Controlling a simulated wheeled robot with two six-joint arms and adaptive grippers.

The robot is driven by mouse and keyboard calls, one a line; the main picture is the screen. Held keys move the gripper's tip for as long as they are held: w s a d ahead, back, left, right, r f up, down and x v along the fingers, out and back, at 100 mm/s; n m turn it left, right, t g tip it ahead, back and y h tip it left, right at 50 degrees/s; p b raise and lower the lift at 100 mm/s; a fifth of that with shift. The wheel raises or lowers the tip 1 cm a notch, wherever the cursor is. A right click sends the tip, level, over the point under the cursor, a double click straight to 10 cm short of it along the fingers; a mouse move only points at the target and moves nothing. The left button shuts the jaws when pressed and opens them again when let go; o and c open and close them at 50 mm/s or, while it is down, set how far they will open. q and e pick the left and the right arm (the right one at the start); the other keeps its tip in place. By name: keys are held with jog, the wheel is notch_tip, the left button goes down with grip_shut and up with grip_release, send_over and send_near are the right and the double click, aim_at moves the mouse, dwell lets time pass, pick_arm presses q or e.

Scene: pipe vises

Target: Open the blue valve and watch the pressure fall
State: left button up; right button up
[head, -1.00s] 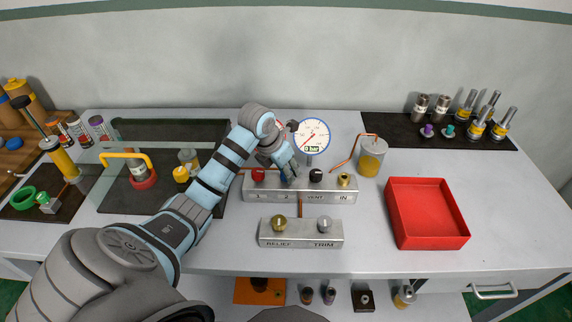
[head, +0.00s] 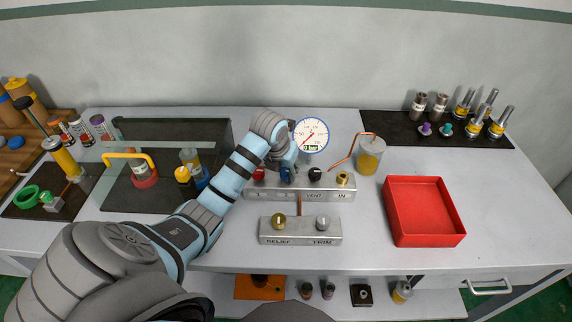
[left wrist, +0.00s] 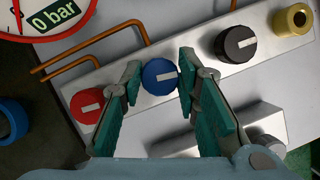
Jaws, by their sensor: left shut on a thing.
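The blue valve knob (head: 286,174) sits on the upper metal manifold (head: 330,195), between a red knob (head: 259,174) and a black knob (head: 315,174). In the left wrist view the blue knob (left wrist: 158,77) shows a white mark lying roughly along the manifold. My left gripper (left wrist: 160,70) is shut on the blue knob, one finger on each side. The round pressure gauge (head: 311,135) stands behind the manifold and its display reads 0 bar; part of it shows in the left wrist view (left wrist: 52,18). My right gripper is not in view.
A brass knob (head: 343,179) sits at the manifold's right end. A lower block (head: 300,238) marked RELIEF and TRIM stands in front. A jar (head: 370,155) with a copper tube and a red tray (head: 425,212) stand to the right. Bare table lies around the lower block.

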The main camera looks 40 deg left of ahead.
pick_arm(q)
jog(key=o, duration=1.2)
jog(key=shift+c, duration=0.2)
jog(key=v, duration=0.7)
jog(key=shift+s+r, duration=0.2)
jog(key=shift+r, duration=0.05)
jog(key=shift+f, duration=0.1)
